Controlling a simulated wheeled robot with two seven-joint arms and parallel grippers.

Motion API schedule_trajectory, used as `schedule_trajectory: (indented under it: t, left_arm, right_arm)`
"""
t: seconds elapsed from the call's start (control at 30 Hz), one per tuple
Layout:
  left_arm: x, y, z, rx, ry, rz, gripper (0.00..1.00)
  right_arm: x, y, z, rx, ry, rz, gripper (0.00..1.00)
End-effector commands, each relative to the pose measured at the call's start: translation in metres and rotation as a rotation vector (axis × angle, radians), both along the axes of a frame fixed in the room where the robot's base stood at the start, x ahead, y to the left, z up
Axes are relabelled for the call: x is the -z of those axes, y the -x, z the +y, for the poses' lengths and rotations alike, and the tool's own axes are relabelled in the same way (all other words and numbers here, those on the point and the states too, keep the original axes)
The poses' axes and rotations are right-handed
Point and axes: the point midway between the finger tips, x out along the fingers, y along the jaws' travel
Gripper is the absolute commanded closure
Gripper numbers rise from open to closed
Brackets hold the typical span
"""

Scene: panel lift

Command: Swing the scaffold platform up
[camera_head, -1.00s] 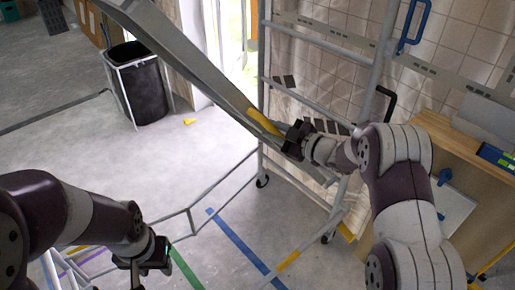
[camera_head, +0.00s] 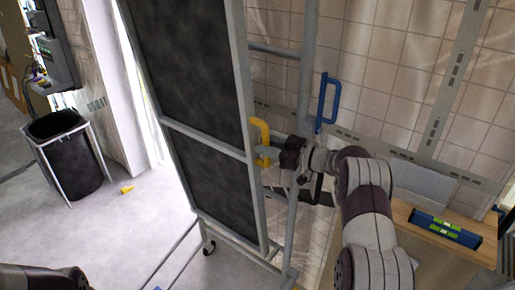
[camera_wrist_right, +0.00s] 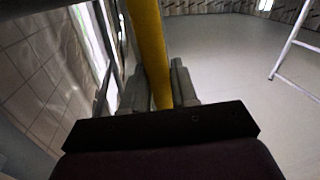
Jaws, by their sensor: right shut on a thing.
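The scaffold platform (camera_head: 195,75), a dark panel in a grey metal frame, stands steeply upright in the head view. A yellow handle (camera_head: 262,132) sits on its right edge. My right gripper (camera_head: 270,158) is at the lower part of this handle and shut on it. In the right wrist view the yellow handle (camera_wrist_right: 148,50) runs down between the fingers of the right gripper (camera_wrist_right: 158,92). The grey scaffold frame (camera_head: 305,75) stands behind and to the right of the platform. My left gripper is out of view; only part of my left arm shows at the lower left.
A black bin in a white frame (camera_head: 72,160) stands at the left, with a small yellow object (camera_head: 127,189) on the floor nearby. A tiled wall is behind.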

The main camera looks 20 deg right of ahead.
Motion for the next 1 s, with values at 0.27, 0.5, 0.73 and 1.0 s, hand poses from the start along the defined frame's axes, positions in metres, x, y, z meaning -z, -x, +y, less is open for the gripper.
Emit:
schedule_trajectory:
  t: [0.27, 0.5, 0.73, 1.0]
  left_arm:
    - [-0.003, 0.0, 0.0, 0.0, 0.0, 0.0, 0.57]
    - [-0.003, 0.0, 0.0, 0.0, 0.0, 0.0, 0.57]
    - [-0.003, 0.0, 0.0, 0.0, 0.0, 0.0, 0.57]
    - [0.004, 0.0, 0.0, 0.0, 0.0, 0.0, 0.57]
  right_arm:
    - [-0.001, -0.001, -0.008, 0.001, -0.016, 0.013, 1.0]
    - [0.0, -0.001, -0.008, 0.001, -0.017, 0.015, 1.0]
    - [0.0, -0.001, -0.008, 0.0, -0.016, 0.015, 0.54]
    - [0.003, 0.005, -0.014, 0.002, -0.016, 0.015, 0.54]
